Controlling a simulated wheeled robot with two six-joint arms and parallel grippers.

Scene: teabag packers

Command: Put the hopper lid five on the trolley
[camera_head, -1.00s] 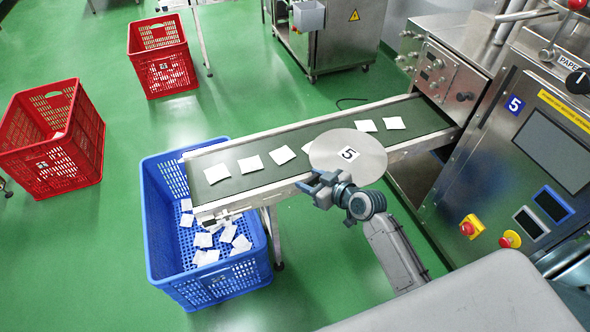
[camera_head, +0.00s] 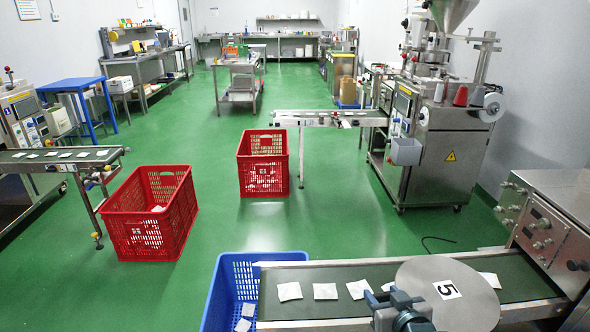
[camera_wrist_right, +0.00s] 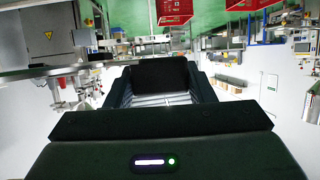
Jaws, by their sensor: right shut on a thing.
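In the right wrist view my dark gripper body (camera_wrist_right: 165,125) fills the lower middle, and I cannot make out the lid clearly. A steel table with a lower shelf (camera_head: 240,97), possibly the trolley, stands far back in the middle. My left gripper is not in view.
A blue crate (camera_head: 222,297) with teabags stands at the conveyor's (camera_head: 300,307) left end. Two red crates (camera_head: 150,232) (camera_head: 263,175) stand beyond it. A packing machine (camera_head: 440,150) is at the right. Green floor between the crates and the far table is open.

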